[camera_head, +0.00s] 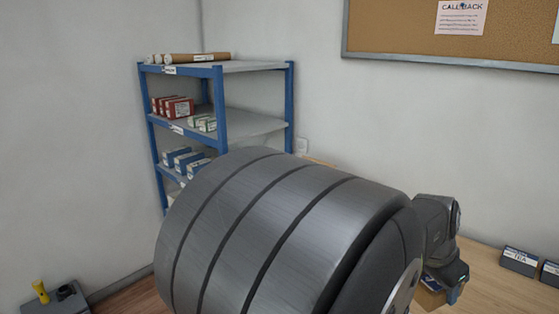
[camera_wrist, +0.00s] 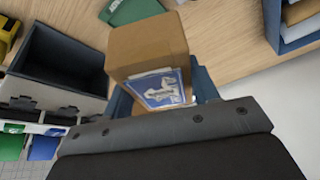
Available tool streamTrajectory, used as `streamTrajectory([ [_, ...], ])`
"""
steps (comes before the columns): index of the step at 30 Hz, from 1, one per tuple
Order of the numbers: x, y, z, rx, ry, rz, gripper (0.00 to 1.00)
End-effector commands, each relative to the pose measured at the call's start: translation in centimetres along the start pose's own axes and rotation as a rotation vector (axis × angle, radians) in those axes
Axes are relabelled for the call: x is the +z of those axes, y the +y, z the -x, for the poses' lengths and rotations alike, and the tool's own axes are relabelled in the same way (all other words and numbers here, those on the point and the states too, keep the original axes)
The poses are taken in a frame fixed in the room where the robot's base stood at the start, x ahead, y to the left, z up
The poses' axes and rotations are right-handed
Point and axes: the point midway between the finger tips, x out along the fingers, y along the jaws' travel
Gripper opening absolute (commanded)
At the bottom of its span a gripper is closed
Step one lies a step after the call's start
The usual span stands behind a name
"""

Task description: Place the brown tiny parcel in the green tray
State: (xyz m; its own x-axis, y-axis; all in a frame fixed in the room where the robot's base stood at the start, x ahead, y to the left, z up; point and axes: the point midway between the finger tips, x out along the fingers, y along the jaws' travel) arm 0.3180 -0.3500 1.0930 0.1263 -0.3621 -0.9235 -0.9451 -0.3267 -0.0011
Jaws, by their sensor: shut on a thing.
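The brown tiny parcel (camera_wrist: 147,45) is a small box with a blue and white label on its near face, in the wrist view. My gripper (camera_wrist: 162,92) is shut on it, with a blue finger at either side. In the head view my gripper (camera_head: 445,285) is at the right, over the wooden counter, with a bit of brown (camera_head: 431,299) under it. No green tray can be made out for certain. A green item (camera_wrist: 130,10) lies partly cut off at the top of the wrist view, beyond the parcel.
A dark grey open bin (camera_wrist: 55,65) is left of the parcel. A blue-walled tray (camera_wrist: 272,25) with parcels is at the upper right. Small green (camera_wrist: 11,145) and blue (camera_wrist: 44,147) pieces show at lower left. A blue shelf rack (camera_head: 220,97) stands against the wall.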

Motion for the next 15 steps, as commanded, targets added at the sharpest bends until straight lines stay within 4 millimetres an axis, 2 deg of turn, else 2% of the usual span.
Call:
streamTrajectory([
  [3,-2.0,-3.3,0.2,-0.067,0.000,0.158,0.26],
  [9,-4.2,-7.6,0.7,-0.157,0.000,0.373,0.26],
  [15,-5.2,-9.7,1.0,-0.199,0.001,0.482,0.26],
])
